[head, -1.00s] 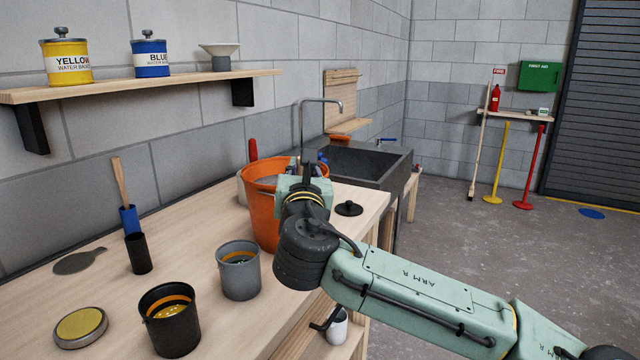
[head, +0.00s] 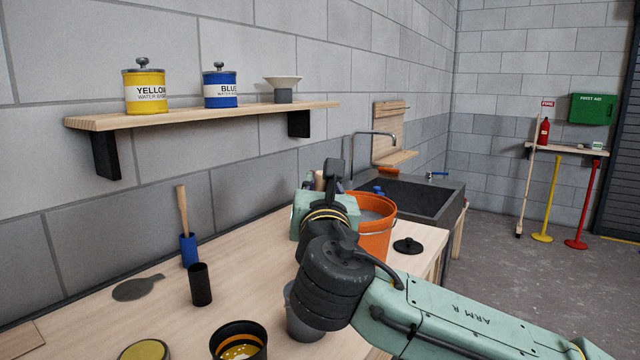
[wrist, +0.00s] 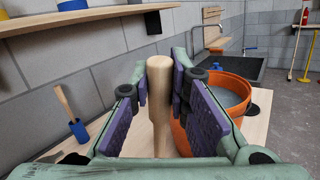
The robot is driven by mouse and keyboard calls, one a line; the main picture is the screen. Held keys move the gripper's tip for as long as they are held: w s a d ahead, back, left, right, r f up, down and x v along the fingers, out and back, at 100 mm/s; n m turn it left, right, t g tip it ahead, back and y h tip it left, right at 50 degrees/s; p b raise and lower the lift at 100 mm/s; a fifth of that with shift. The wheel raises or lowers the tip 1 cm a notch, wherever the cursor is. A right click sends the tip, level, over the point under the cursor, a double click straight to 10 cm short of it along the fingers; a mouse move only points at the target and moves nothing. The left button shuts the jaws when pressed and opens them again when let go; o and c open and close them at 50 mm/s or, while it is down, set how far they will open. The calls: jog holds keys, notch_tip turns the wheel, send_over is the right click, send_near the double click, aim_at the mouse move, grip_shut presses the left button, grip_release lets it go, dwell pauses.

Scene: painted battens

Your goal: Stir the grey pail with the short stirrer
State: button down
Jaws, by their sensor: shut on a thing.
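My gripper (wrist: 159,82) is shut on a pale wooden handle, the short stirrer (wrist: 158,112), held upright between the purple pads in the wrist view. Its lower end is hidden. In the head view my wrist covers most of the gripper, which is above the bench, left of the orange bucket. The grey pail (head: 299,325) stands on the bench in the head view, partly hidden behind my arm; its contents are not visible now. Another wooden-handled stirrer (head: 183,212) stands in a blue holder; it also shows in the wrist view (wrist: 67,105).
An orange bucket (head: 376,240) with greyish contents stands before the sink (head: 425,198). A black pail (head: 238,352) with yellow contents is at the front. A black holder (head: 200,285) stands beside the blue one (head: 188,250). A black lid (head: 407,246) lies at right.

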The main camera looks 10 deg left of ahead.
notch_tip(320, 180, down, 14)
jog(key=b, duration=1.1)
jog(key=shift+a+r, duration=0.2)
jog(key=shift+r, duration=0.05)
jog(key=shift+w+a, duration=0.15)
